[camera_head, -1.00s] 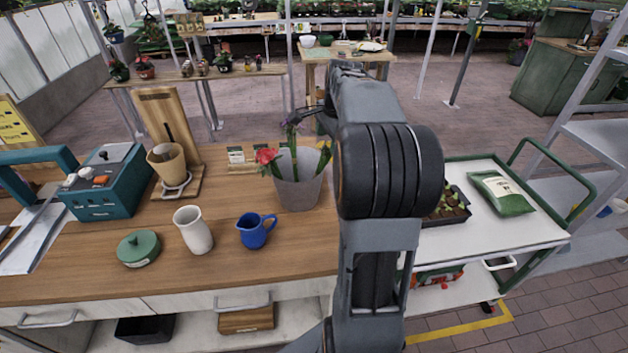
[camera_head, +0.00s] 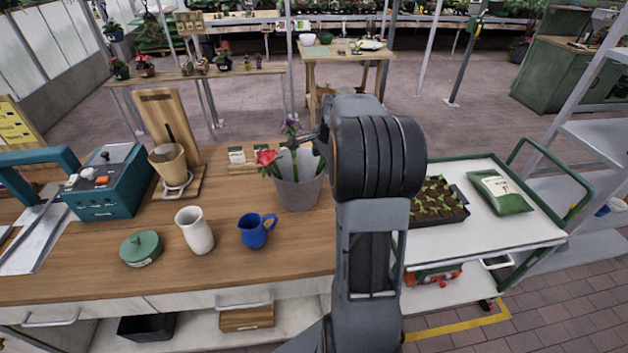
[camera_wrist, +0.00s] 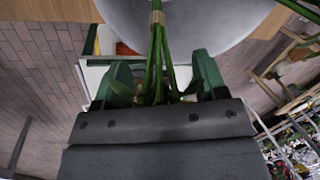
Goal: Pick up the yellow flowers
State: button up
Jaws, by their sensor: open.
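No yellow flower heads show clearly in either view. A grey bucket (camera_head: 298,190) on the wooden counter holds a red flower (camera_head: 266,158) and a purple flower (camera_head: 291,127); my arm covers its right side. In the wrist view, green stems (camera_wrist: 156,62) bound with a tan band run between the green fingers of my gripper (camera_wrist: 160,65). The fingers are open, with gaps to either side of the stems. The bucket's pale grey surface (camera_wrist: 205,22) is beyond them. The colour of these stems' blooms cannot be told.
A blue jug (camera_head: 255,231), a white vase (camera_head: 194,230) and a green lidded pot (camera_head: 140,248) stand left of the bucket. A seedling tray (camera_head: 437,203) and a green-white bag (camera_head: 499,192) lie on a cart (camera_head: 520,232) at right.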

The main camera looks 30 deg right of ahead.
jog(key=shift+c, duration=0.2)
jog(key=c, duration=1.1)
